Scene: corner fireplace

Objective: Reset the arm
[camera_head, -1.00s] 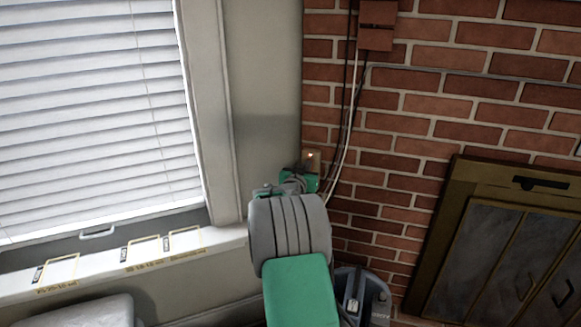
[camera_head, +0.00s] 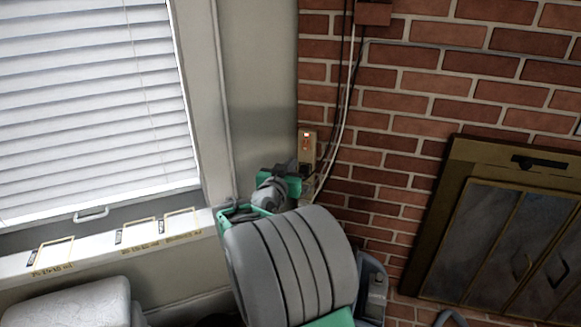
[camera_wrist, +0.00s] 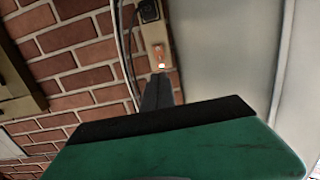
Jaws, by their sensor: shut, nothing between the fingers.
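My gripper (camera_wrist: 157,92) shows in the wrist view as dark fingers held together, with nothing between them. The fingers point up toward a beige wall box (camera_wrist: 153,38) with a small lit light, and overlap its lower end in the picture. I cannot tell the gap between them. In the head view, my green and grey wrist is in front of the corner, below and left of the same box (camera_head: 307,147), which shows a red light. My large grey arm link covers the lower middle and hides part of the corner.
A brick wall (camera_head: 430,95) with cables is at the right, with a brass-framed fireplace (camera_head: 450,190). A window with white blinds (camera_head: 90,110) and a white sill (camera_head: 100,245) are at the left. A grey rounded object (camera_head: 75,305) is at the lower left.

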